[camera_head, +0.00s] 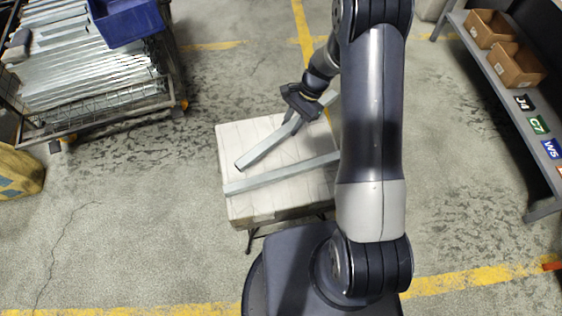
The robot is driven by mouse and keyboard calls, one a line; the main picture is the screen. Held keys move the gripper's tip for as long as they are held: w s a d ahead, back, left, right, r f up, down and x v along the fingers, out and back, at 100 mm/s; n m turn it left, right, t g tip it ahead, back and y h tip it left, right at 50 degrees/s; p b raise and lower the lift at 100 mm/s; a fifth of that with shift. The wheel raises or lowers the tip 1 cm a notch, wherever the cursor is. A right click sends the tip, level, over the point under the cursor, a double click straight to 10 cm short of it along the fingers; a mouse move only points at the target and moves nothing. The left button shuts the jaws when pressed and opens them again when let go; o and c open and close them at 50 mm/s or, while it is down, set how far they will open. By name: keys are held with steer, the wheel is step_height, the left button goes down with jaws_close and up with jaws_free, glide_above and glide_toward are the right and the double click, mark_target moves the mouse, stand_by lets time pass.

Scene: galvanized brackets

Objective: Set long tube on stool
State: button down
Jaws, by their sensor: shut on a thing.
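My gripper (298,112) is shut on a grey square metal tube (264,147). The held tube runs from lower left to upper right over the white-topped stool (240,140), its middle partly hidden by my gripper. I cannot tell whether it touches the top. A second grey tube (275,176) lies across the stool's nearer half, its right end hidden behind my arm. The stool has thin dark legs, and its right side is hidden by my arm.
A wire cart (60,137) with metal lengths and a blue bin (125,22) stands at upper left. A grey shelf (510,115) with cardboard boxes (515,64) is at right. A yellow item (18,172) sits at the left edge. Floor left of the stool is clear.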

steer(key=a+f+m+b, duration=0.1)
steer(key=f, duration=0.2)
steer(key=w+a+f+m+b, duration=0.1)
steer(key=f+m+b, duration=0.1)
steer(key=f, duration=0.1)
steer(key=a+f+m+t+b, duration=0.1)
steer(key=f+b, duration=0.1)
steer(key=f, duration=0.2)
steer(key=shift+w+a+m+y, duration=0.3)
steer(key=shift+w+m, duration=0.05)
steer(key=shift+m, duration=0.05)
steer(key=shift+f+b, duration=0.15)
steer(key=shift+b, duration=0.15)
steer(key=c, duration=1.1)
jaws_free()
steer(key=shift+r, duration=0.3)
steer(key=p+v, duration=0.2)
steer(key=v, duration=1)
steer(key=shift+s+d+f, duration=0.1)
steer(key=shift+s, duration=0.05)
